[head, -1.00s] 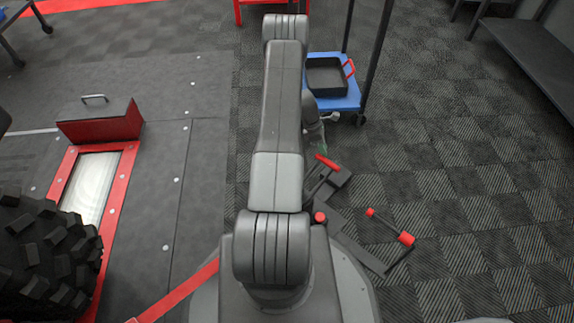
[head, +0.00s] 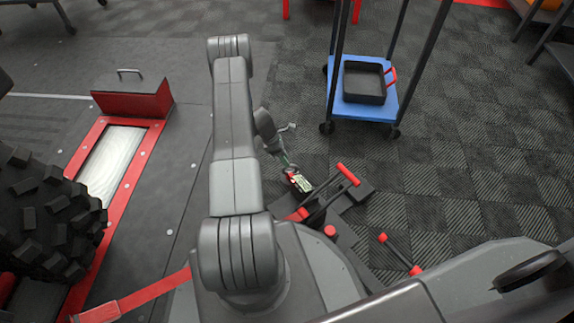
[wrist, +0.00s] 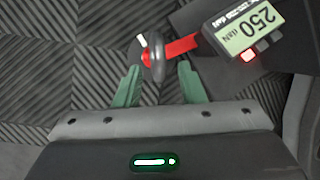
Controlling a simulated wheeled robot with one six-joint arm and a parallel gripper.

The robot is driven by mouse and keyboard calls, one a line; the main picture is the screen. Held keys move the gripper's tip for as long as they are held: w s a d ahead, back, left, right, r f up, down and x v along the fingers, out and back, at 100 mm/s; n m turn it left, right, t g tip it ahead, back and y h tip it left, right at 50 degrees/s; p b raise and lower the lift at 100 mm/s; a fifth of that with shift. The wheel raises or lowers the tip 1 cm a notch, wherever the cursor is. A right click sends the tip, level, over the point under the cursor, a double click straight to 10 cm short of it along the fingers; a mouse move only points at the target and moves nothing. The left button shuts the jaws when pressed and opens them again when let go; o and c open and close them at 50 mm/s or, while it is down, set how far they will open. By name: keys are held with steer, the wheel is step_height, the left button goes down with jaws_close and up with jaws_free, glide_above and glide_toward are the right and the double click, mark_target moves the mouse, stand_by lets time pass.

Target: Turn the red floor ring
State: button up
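In the wrist view a red bar (wrist: 180,47) joins a dark rounded ring-like part (wrist: 152,62) with a white mark; I cannot tell for certain that this is the red floor ring. The bar runs right to a black gauge (wrist: 230,25) reading 250 daN. My gripper (wrist: 158,78) is open, its two green fingers apart below the dark part, with nothing clearly held. In the head view my gripper (head: 284,160) is low over the floor beside the gauge (head: 299,181); the ring is too small or hidden there to make out.
A black frame with red-padded bars (head: 348,175) stands close to the right of the gauge. A blue trolley (head: 395,105) carries a black tray (head: 366,97). The roller dyno (head: 68,205) and a large tyre (head: 45,225) are left. Checkered floor (head: 480,160) is clear at right.

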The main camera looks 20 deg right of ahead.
steer(key=shift+b+x, duration=0.35)
steer(key=shift+x, duration=1.15)
steer(key=shift+c, duration=0.3)
jaws_close()
steer(key=shift+m, duration=0.3)
steer(key=m, duration=0.1)
steer(key=m+g+y, duration=0.1)
steer(key=m, duration=0.1)
steer(key=m+y, duration=0.1)
steer(key=m, duration=0.1)
steer(key=shift+w+d+g, duration=0.3)
steer(key=m+y, duration=0.1)
steer(key=m, duration=0.3)
steer(key=m+y, duration=0.1)
steer(key=m, duration=0.1)
steer(key=shift+d+m+y, duration=0.3)
